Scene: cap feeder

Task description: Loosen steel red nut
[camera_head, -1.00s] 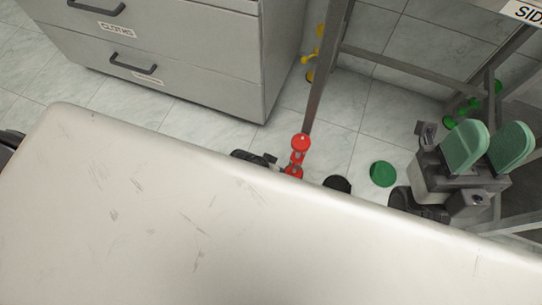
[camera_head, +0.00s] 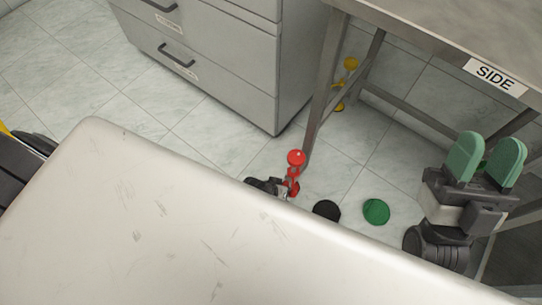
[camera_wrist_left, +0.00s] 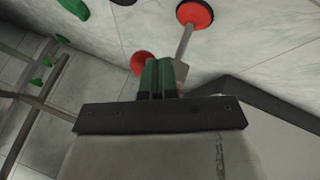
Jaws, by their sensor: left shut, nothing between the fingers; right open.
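A red steel part with a round red top (camera_head: 296,158) and a second red piece (camera_head: 293,188) below it stands beyond the edge of the white surface in the head view. In the left wrist view a red disc (camera_wrist_left: 195,13) on a steel rod and a rounded red piece (camera_wrist_left: 142,63) lie just beyond my left gripper (camera_wrist_left: 161,62). Its green fingers are shut together and empty, and partly cover the rounded piece. Contact cannot be told. My right gripper (camera_head: 486,158) is open and empty, at the right of the head view, well apart from the red part.
A grey drawer cabinet (camera_head: 215,65) stands at the back. A metal table (camera_head: 430,40) labelled SIDE is at the upper right, with a yellow part (camera_head: 350,64) behind its leg. A black disc (camera_head: 326,210) and a green disc (camera_head: 376,211) lie near the red part.

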